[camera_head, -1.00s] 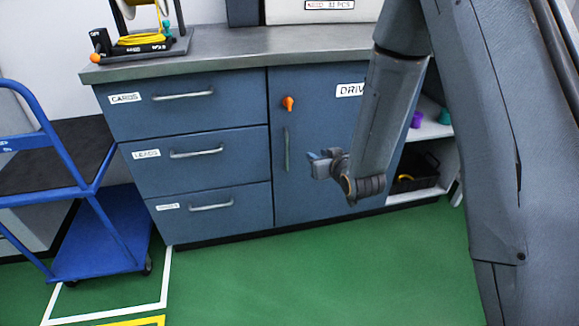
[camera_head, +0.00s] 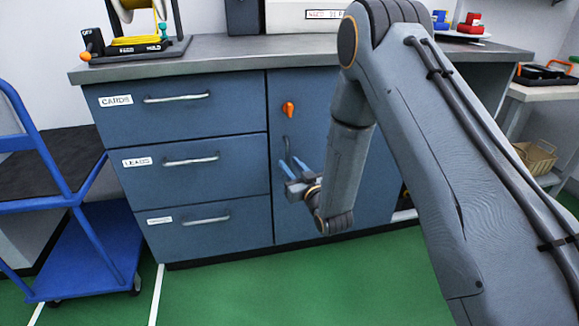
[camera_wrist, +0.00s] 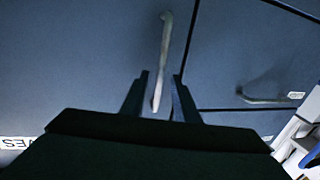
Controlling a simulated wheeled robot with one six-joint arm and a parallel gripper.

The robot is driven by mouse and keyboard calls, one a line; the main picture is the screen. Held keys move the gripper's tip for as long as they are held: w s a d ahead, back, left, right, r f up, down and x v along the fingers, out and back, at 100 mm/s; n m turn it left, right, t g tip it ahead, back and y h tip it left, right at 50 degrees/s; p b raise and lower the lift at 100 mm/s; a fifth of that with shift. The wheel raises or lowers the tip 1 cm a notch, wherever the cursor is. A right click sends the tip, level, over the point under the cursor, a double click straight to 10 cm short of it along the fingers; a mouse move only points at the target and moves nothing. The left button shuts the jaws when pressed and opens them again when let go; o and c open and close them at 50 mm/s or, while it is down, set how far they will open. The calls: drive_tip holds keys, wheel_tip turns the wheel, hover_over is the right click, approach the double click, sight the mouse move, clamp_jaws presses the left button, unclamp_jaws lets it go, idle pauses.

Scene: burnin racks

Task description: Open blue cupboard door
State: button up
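The blue cupboard door (camera_head: 309,90) is shut, to the right of the drawers. It has an orange knob (camera_head: 288,109) near its upper left and an upright metal handle (camera_head: 287,147) below that. My gripper (camera_head: 293,163) is open in front of the lower part of the handle, its two fingers pointing at the door. In the wrist view the handle (camera_wrist: 164,50) runs down between the fingertips of my gripper (camera_wrist: 160,85). I cannot tell whether it touches either finger. My arm hides the right part of the door.
Three blue drawers (camera_head: 185,127) with bar handles are at left, shut. A blue cart (camera_head: 85,245) stands left of them. The grey worktop (camera_head: 225,52) holds a yellow reel at left. Green floor in front is clear.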

drive_tip(key=shift+w+a, duration=0.25)
drive_tip(key=shift+w, duration=0.2)
drive_tip(key=shift+c, duration=0.3)
clamp_jaws()
